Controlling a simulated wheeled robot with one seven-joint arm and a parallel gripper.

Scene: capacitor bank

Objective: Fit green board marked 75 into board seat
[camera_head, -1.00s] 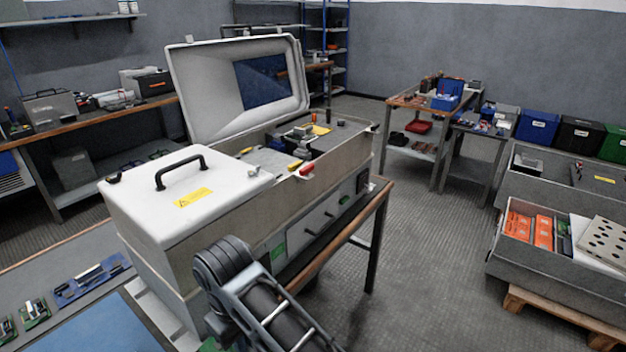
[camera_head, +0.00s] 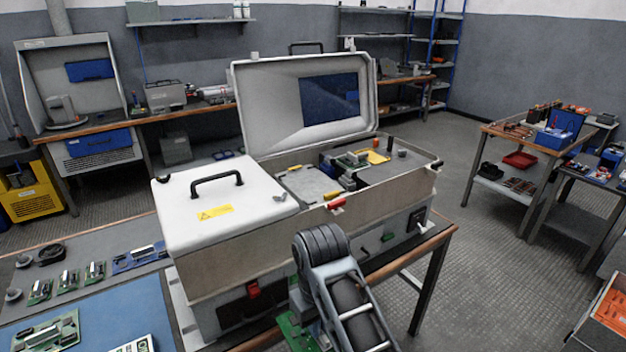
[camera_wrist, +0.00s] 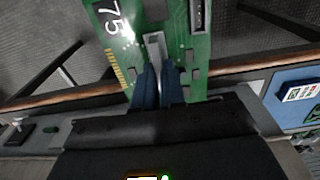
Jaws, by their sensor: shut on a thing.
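The green board marked 75 (camera_wrist: 181,31) is held in my gripper (camera_wrist: 158,75), whose two dark blue fingers are shut on a grey tab on the board. In the head view only part of a green board (camera_head: 297,332) shows beside my arm at the bottom, and my fingers are hidden there. The capacitor bank cabinet (camera_head: 235,262) stands behind my arm, with its right lid raised and its left lid shut. I cannot tell which part is the board seat.
A blue mat (camera_head: 110,312) with boards lies at the lower left, with several small green boards (camera_head: 68,281) behind it. The raised lid (camera_head: 300,100) stands behind the open compartment. A table (camera_head: 535,143) with a blue bin is at the right. Floor is clear between.

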